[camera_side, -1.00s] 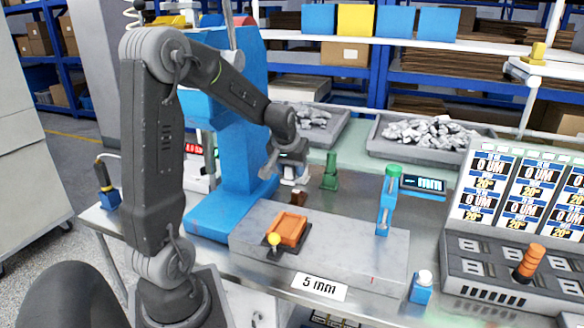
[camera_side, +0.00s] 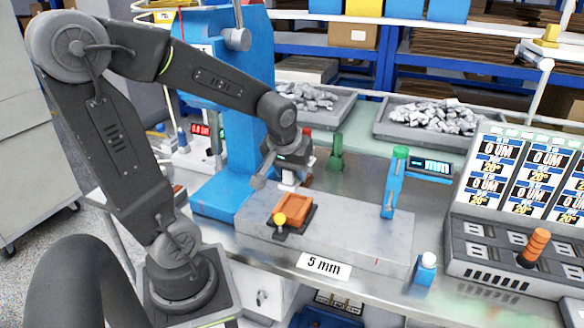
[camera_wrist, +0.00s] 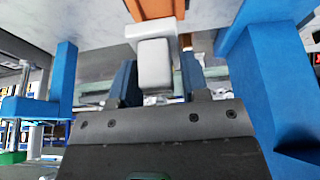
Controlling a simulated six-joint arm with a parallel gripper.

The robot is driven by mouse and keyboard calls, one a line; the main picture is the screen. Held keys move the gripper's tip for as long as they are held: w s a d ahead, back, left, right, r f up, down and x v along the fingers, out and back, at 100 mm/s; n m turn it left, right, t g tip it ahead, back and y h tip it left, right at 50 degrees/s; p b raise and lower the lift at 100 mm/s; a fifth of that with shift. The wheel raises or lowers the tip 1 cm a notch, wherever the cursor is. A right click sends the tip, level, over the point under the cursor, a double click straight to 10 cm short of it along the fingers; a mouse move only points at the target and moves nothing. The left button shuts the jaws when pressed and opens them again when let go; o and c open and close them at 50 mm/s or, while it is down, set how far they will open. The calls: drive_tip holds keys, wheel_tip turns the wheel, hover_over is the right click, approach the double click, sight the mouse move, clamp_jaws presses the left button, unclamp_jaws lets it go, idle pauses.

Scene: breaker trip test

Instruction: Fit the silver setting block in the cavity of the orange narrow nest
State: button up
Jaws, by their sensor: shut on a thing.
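The orange narrow nest (camera_side: 294,210) sits on a dark plate with a yellow knob, on the grey stone slab. My gripper (camera_side: 292,174) is just behind and above the nest, pointing down. In the wrist view my gripper (camera_wrist: 158,78) has its blue fingers closed on both sides of the pale silver setting block (camera_wrist: 154,62). Part of the orange nest shows beyond the block in the wrist view (camera_wrist: 150,8). The block looks above the nest and outside its cavity.
A blue stand (camera_side: 228,200) rises left of the slab (camera_side: 350,235). A blue gauge post (camera_side: 393,185) with a green top stands on the slab's right. A green piece (camera_side: 336,155) stands behind. The slab between nest and post is clear.

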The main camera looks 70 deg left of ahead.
drive_tip(key=shift+f, duration=2.75)
drive_tip(key=shift+f, duration=1)
drive_tip(key=o, duration=1.1)
drive_tip(key=v, duration=1.4)
drive_tip(key=s+d+m+h, duration=0.1)
drive_tip(key=d+m, duration=0.2)
drive_tip(key=s+d+r+m+t+h, duration=0.1)
drive_tip(key=d+m, duration=0.2)
drive_tip(key=d, duration=0.1)
drive_tip(key=s+d+m+t+h, duration=0.1)
drive_tip(key=d+m, duration=0.2)
drive_tip(key=d, duration=0.1)
drive_tip(key=shift+s+d+r, duration=0.15)
drive_tip(key=shift+d, duration=0.1)
